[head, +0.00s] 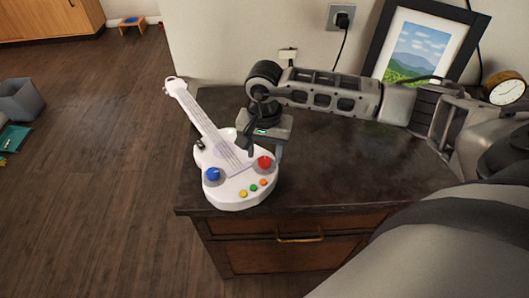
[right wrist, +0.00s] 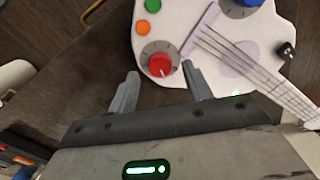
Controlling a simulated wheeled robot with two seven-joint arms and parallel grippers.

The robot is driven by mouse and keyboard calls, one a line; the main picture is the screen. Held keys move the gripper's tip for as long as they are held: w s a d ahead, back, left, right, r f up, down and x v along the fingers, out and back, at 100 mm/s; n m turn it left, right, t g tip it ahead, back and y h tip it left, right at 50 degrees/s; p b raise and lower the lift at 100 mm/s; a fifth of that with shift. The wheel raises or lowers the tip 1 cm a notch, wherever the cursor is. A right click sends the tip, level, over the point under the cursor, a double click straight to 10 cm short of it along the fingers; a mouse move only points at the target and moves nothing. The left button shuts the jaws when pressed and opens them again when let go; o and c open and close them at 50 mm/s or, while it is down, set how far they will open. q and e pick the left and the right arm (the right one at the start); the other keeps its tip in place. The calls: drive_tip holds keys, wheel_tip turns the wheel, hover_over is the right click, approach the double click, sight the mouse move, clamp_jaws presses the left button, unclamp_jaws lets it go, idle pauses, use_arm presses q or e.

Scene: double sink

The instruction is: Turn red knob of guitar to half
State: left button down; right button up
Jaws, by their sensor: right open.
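The white toy guitar (head: 228,170) lies on the dark cabinet top, its neck pointing to the back left. Its red knob (head: 264,162) is on the right side of the body. In the right wrist view the red knob (right wrist: 160,65) sits on a grey dial, with a pale mark on it. My right gripper (head: 262,150) is above the guitar body close to the red knob. In the right wrist view its two fingers (right wrist: 158,82) are apart, with the knob just beyond and between their tips, not visibly gripped. My left gripper is not in view.
A blue knob (head: 213,174) and several small coloured buttons (head: 253,188) are near the red knob. A picture frame (head: 420,45) and a clock (head: 505,89) stand at the back right. The cabinet top (head: 330,165) right of the guitar is clear.

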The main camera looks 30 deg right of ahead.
drive_tip(key=shift+f, duration=1)
drive_tip(key=c, duration=1)
